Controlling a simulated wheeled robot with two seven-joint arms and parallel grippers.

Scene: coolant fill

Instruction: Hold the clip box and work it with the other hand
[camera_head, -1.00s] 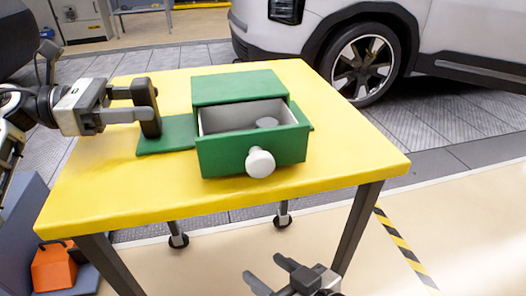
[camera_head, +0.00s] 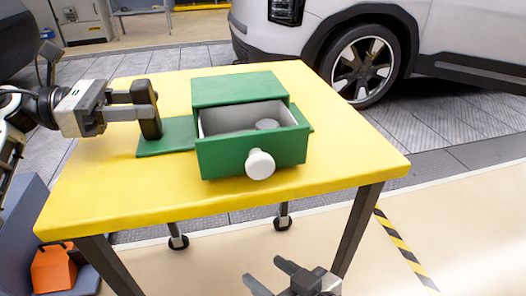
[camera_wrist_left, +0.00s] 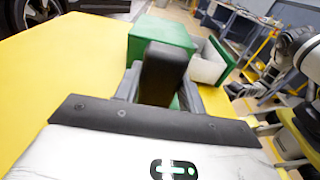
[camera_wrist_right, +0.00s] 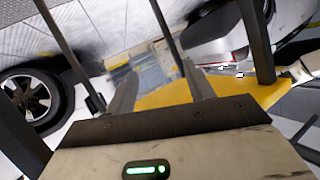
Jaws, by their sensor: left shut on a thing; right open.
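The clip box is a green box (camera_head: 238,88) on the yellow table, with its drawer (camera_head: 225,158) pulled out toward me. The drawer is pale inside, has a white round knob (camera_head: 260,164) on its front, and holds a grey round thing (camera_head: 267,124). A green plate (camera_head: 170,148) extends left from the box and carries an upright black post (camera_head: 150,120). My left gripper (camera_head: 148,106) is shut on this post, which also shows in the left wrist view (camera_wrist_left: 163,75). My right gripper (camera_head: 266,272) is open and empty, apart from the box, in front of the table's near edge.
The yellow table top (camera_head: 345,140) is clear right of the box. A white car (camera_head: 420,40) stands behind. An orange thing (camera_head: 52,268) is low at the left. Striped tape (camera_head: 405,250) marks the floor at right.

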